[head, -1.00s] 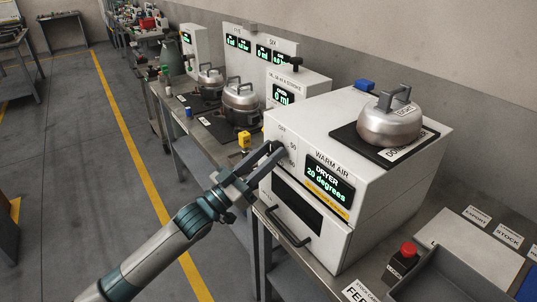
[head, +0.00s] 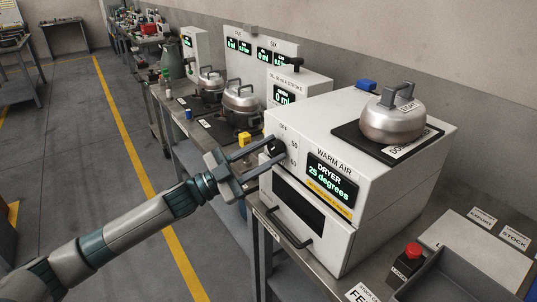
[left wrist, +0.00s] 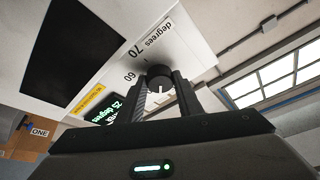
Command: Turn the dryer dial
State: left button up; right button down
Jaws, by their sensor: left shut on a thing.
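The dryer (head: 375,190) is a white box with a "WARM AIR" label. Its display (head: 331,180) reads "DRYER 25 degrees". The dark round dial (head: 277,147) is on the front face, left of the display, with printed marks around it. My left gripper (head: 271,151) reaches it from the left and is shut on the dial. In the left wrist view the dial (left wrist: 159,78) sits between the two fingers, with a white pointer line on it and the marks 60 and 70 nearby. My right gripper is not in view.
A metal lidded pot (head: 392,120) stands on a dark mat on the dryer. The dryer door has a black handle (head: 290,236). A red button (head: 413,250) and a grey tray (head: 450,280) are at the lower right. More pots (head: 240,102) stand on the bench behind.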

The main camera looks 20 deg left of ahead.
pick_arm(q)
jog(key=shift+m+g, duration=0.6)
jog(key=shift+m, duration=0.5)
jog(key=shift+w+a+m+g, duration=0.1)
jog(key=shift+m+g, duration=0.2)
jog(key=shift+m, duration=0.9)
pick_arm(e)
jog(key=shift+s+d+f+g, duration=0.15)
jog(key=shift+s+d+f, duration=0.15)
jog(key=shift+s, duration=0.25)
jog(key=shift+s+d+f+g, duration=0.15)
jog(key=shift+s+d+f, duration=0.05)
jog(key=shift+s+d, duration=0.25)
pick_arm(q)
jog(key=o, duration=1)
jog(key=shift+o, duration=0.2)
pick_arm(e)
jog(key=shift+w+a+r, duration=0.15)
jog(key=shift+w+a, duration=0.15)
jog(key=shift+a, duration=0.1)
